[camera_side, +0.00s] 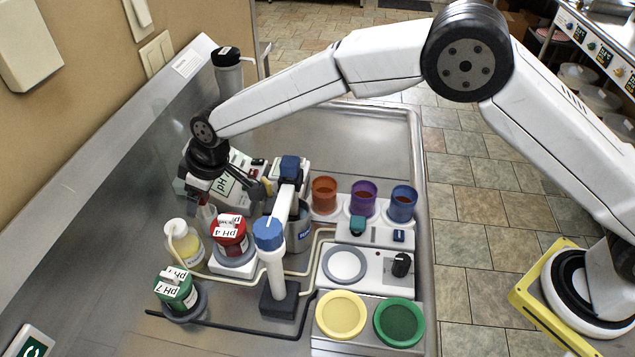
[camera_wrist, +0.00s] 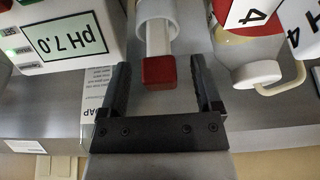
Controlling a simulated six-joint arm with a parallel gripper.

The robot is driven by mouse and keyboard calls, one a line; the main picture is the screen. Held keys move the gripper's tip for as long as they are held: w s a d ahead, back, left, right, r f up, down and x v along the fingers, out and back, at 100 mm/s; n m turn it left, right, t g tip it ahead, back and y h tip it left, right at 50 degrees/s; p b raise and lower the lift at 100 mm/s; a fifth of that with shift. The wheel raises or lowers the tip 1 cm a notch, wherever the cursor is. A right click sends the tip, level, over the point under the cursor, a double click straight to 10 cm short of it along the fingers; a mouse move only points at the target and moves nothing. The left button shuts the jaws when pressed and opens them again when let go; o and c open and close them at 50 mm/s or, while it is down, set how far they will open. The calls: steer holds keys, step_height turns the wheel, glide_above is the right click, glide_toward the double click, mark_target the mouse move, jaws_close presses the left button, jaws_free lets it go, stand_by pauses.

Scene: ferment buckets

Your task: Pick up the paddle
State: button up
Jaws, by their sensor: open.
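A pale stick with a red block at its end, which looks like the paddle (camera_wrist: 158,72), stands out of a white round holder (camera_wrist: 146,10) in the wrist view. My gripper (camera_wrist: 159,65) is open, with one dark finger on each side of the red end and a gap on both sides. The red end shows between the fingers, but how deep it sits there I cannot tell. In the side view my gripper (camera_side: 226,192) is low at the back left of the work area, beside the pH meter (camera_side: 237,186). The paddle is mostly hidden there.
Close by are a red-lidded pH 4 jar (camera_side: 229,232), a yellowish bottle (camera_side: 184,244) and a blue-topped white column (camera_side: 272,250). A green-lidded pH 7 jar (camera_side: 176,291) stands in front. Orange, purple and blue cups (camera_side: 363,199) stand right. Black tubing (camera_side: 235,329) crosses the front.

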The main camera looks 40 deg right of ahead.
stand_by(0.4)
jaws_close()
steer(key=shift+r, duration=0.15)
step_height(320, 180, up, 10)
steer(key=shift+f, duration=0.15)
stand_by(0.5)
steer(key=shift+d, duration=0.15)
stand_by(0.5)
steer(key=s+d+m+h, duration=0.1)
steer(key=s+d+m, duration=0.2)
steer(key=d, duration=0.8)
steer(key=s+d+r+m+t+h, duration=0.1)
steer(key=s+d+m, duration=0.2)
steer(key=d, duration=0.8)
steer(key=shift+s+r, duration=0.15)
steer(key=shift+s, duration=1.05)
